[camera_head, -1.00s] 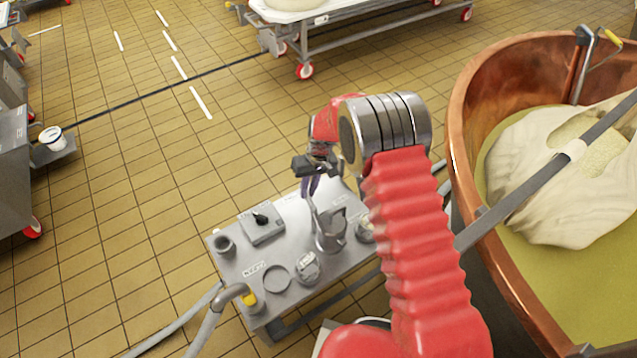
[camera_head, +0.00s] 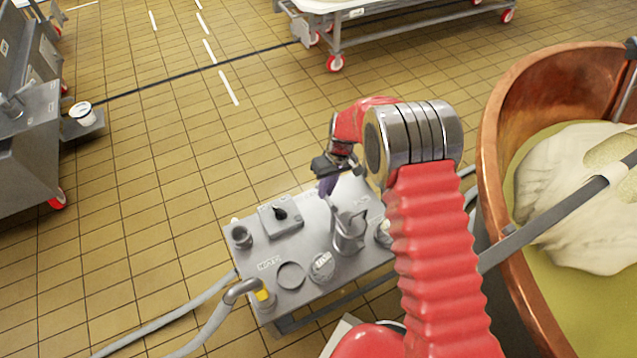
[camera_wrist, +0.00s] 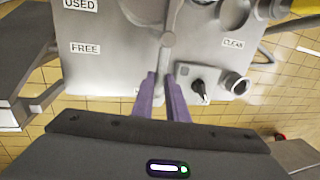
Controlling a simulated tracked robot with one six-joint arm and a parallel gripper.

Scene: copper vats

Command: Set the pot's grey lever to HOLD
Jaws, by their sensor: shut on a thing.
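The grey lever (camera_wrist: 167,58) is a slim bar with a round joint, running down the middle of the wrist view. Its near end lies between the purple fingers of my gripper (camera_wrist: 161,82), which is shut on it. In the head view my gripper (camera_head: 328,186) is over the far side of the metal bench, beside the grey pot (camera_head: 348,236). The lever's grip is too small to make out there. The labels USED, FREE and CLEAN are readable in the wrist view. I cannot read a HOLD mark.
The metal bench (camera_head: 300,298) carries a black knob (camera_head: 281,213) on a box, an empty ring (camera_head: 291,276) and a small cup (camera_head: 322,267). A copper vat (camera_head: 494,130) stands close on the right. The tiled floor to the left is mostly clear.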

